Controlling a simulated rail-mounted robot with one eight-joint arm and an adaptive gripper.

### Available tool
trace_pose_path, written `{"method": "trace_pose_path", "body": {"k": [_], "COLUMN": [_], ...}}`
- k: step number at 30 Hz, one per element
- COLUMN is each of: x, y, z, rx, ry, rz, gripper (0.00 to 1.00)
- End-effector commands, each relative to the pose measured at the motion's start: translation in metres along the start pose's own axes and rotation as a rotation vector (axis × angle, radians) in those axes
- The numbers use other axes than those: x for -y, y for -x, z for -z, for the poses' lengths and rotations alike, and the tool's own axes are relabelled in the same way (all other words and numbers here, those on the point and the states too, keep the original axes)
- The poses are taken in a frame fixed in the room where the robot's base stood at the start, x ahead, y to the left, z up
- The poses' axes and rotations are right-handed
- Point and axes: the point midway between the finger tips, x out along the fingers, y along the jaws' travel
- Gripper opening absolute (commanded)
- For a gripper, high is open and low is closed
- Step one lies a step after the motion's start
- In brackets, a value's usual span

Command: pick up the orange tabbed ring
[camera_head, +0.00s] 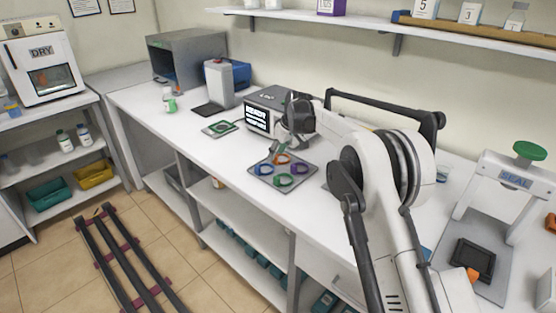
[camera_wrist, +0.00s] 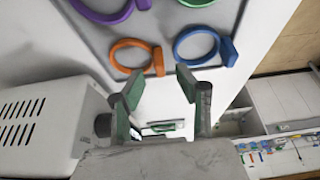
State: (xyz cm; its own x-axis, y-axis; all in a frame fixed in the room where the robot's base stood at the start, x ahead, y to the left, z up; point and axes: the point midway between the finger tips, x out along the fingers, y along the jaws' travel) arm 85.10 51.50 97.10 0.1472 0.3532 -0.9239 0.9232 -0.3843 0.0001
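The orange tabbed ring (camera_head: 282,163) lies flat on a grey square tray (camera_head: 267,181) on the white bench. It is at the tray's back side, and its tab shows in the wrist view (camera_wrist: 158,61). My gripper (camera_wrist: 160,71) is open and empty, its two green-padded fingers apart. In the wrist view the tab appears just beyond the fingertips, between them. The fingers look apart from the ring. In the head view my gripper (camera_head: 284,149) hangs just above and behind the orange ring.
A blue ring (camera_wrist: 228,51), a purple ring (camera_wrist: 110,17) and a green ring (camera_head: 284,184) share the tray. A grey machine with a lit screen (camera_head: 257,116) stands close behind. A SEAL press (camera_head: 513,180) is at right.

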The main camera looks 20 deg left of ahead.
Motion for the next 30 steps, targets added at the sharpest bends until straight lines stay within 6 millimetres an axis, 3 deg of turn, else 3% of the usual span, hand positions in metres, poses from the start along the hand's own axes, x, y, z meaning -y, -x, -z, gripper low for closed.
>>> {"method": "trace_pose_path", "body": {"k": [6, 13, 21, 30], "x": [0.001, 0.000, 0.000, 0.000], "y": [-0.026, -0.029, -0.029, -0.029], "z": [0.001, 0.001, 0.000, 0.001], "rx": [0.000, 0.000, 0.000, 0.000], "ry": [0.001, 0.000, 0.000, 0.000], "rz": [0.000, 0.000, 0.000, 0.000], "gripper": [0.33, 0.33, 0.00, 0.00]}}
